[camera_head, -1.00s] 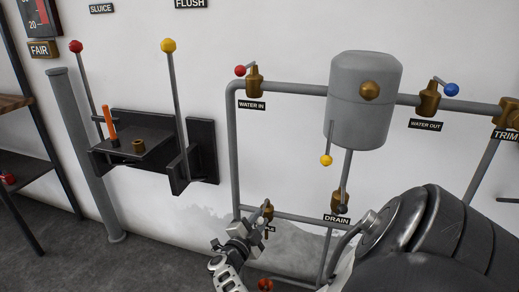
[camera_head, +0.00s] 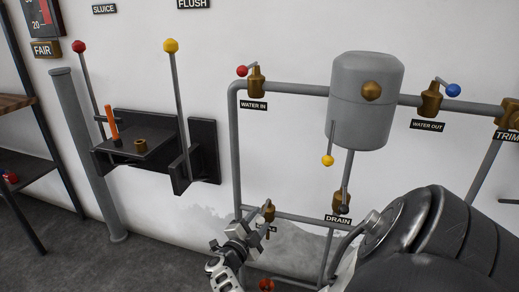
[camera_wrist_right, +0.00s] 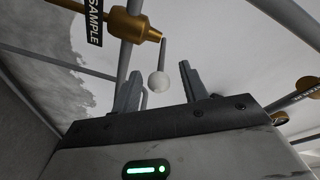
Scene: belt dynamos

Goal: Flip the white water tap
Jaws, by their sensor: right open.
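The white tap is a white ball (camera_wrist_right: 158,82) on a thin grey lever hanging from a brass valve (camera_wrist_right: 135,26) marked SAMPLE. In the head view its brass valve (camera_head: 268,211) sits on the low pipe; I cannot make out the white ball there. My right gripper (camera_wrist_right: 160,72) is open, and the ball appears between its two fingers, with gaps on both sides. Whether the ball is fully within finger depth is unclear. In the head view the right gripper (camera_head: 238,234) is just left of and below that valve. My left gripper is out of view.
Pipes surround the valve. A grey tank (camera_head: 364,100) with a yellow-ball lever (camera_head: 327,160) is above right. The red tap (camera_head: 242,71) and blue tap (camera_head: 453,90) are higher. A black bracket (camera_head: 203,150) with tall levers stands left. A red knob (camera_head: 266,284) is below.

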